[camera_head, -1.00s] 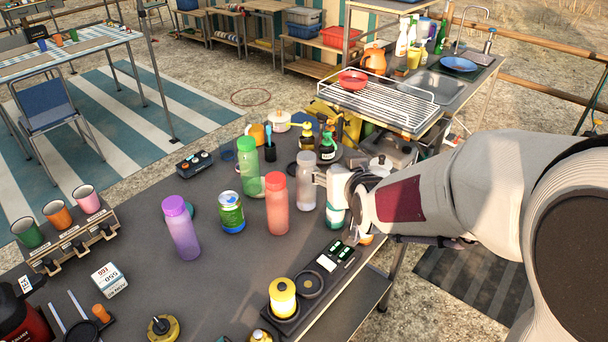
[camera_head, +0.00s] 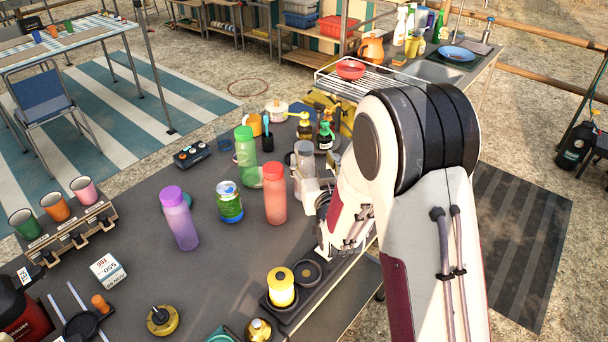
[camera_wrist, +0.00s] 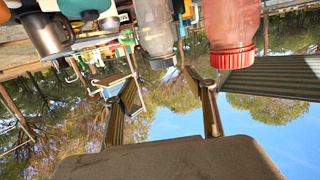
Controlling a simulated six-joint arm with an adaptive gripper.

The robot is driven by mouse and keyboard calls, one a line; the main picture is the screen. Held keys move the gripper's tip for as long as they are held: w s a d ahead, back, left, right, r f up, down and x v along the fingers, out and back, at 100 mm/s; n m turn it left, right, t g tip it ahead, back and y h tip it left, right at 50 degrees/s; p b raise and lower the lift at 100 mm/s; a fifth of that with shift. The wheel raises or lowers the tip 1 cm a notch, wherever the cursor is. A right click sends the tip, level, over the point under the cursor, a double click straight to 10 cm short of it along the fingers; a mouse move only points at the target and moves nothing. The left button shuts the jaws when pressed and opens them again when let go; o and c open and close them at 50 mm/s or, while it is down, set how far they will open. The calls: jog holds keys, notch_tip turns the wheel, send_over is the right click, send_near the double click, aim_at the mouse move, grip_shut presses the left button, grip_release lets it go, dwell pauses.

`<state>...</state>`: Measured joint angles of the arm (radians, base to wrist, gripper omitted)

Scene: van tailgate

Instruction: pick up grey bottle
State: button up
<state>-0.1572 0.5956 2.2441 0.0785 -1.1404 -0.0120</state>
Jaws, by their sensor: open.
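The grey bottle (camera_head: 304,160) is translucent and stands on the dark table, right of the red bottle (camera_head: 275,195). My gripper (camera_head: 308,186) is low at its right side and hides part of it. In the wrist view, which is upside down, the grey bottle (camera_wrist: 154,28) hangs cap-down in the gap ahead of my open fingers (camera_wrist: 160,80). I cannot tell whether the fingertips touch it. The red bottle (camera_wrist: 232,35) is close by on the right there.
A green bottle (camera_head: 247,158), a green can (camera_head: 229,203) and a purple bottle (camera_head: 179,218) stand to the left. Spray bottles (camera_head: 325,137) are behind. A yellow-topped container (camera_head: 281,288) sits in a dark holder in front.

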aim_at(306, 157)
jog(key=shift+w+a+f+t, duration=0.1)
jog(key=shift+a+f+t, duration=0.15)
jog(key=shift+f, duration=0.3)
jog(key=shift+w+a+f+t, duration=0.1)
jog(key=shift+f+t, duration=0.1)
jog(key=shift+f, duration=0.35)
jog(key=shift+w+a+f+t, duration=0.1)
jog(key=shift+a+f+t, duration=0.15)
jog(key=shift+f, duration=0.3)
jog(key=shift+w, duration=1.25)
jog(key=shift+w, duration=0.15)
jog(key=shift+w+a, duration=0.2)
jog(key=shift+w, duration=2.25)
jog(key=shift+r, duration=0.1)
grip_shut()
